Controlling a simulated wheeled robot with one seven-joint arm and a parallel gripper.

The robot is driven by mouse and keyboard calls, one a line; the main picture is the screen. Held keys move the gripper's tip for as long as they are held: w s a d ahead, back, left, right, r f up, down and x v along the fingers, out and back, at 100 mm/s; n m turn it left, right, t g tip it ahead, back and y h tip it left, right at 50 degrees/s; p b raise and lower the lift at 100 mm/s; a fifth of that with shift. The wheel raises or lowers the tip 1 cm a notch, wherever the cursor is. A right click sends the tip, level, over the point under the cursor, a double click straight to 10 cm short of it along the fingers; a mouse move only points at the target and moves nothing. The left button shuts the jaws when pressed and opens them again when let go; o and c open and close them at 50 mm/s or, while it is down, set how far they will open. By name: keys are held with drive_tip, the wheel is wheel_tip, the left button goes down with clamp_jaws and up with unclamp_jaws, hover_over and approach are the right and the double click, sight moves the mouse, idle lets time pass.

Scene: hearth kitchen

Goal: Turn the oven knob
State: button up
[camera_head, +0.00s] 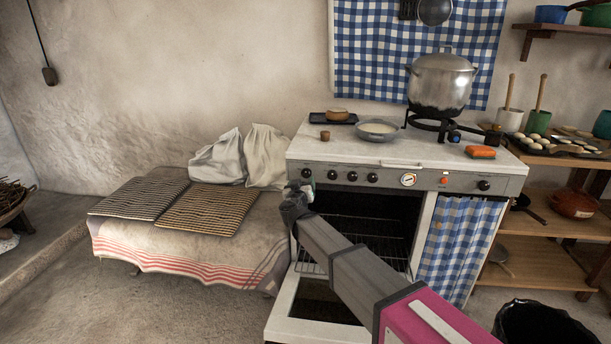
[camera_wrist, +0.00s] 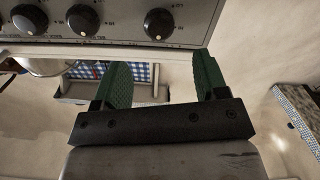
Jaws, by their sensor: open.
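The white stove (camera_head: 400,150) has a grey control panel with several black knobs. The leftmost knob (camera_head: 306,173) in the head view is just above my gripper (camera_head: 298,190), which is at the panel's left end. In the wrist view, one black knob (camera_wrist: 159,23) with a pale mark lies ahead of the gap between my green fingers (camera_wrist: 161,62). The fingers are open, apart and empty, with no visible contact with the knob. Two other knobs (camera_wrist: 83,19) sit to its left there. The oven door (camera_head: 315,330) hangs open below.
A pot (camera_head: 441,82), a bowl (camera_head: 377,130) and an orange box (camera_head: 480,152) stand on the stove top. A cloth-covered bench (camera_head: 190,245) with racks is at left. A black bin (camera_head: 545,325) and wooden shelves (camera_head: 540,270) are at right.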

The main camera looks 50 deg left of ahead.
sight(306, 174)
drive_tip(key=x, duration=0.8)
drive_tip(key=shift+w+a, duration=0.1)
drive_tip(key=c, duration=0.9)
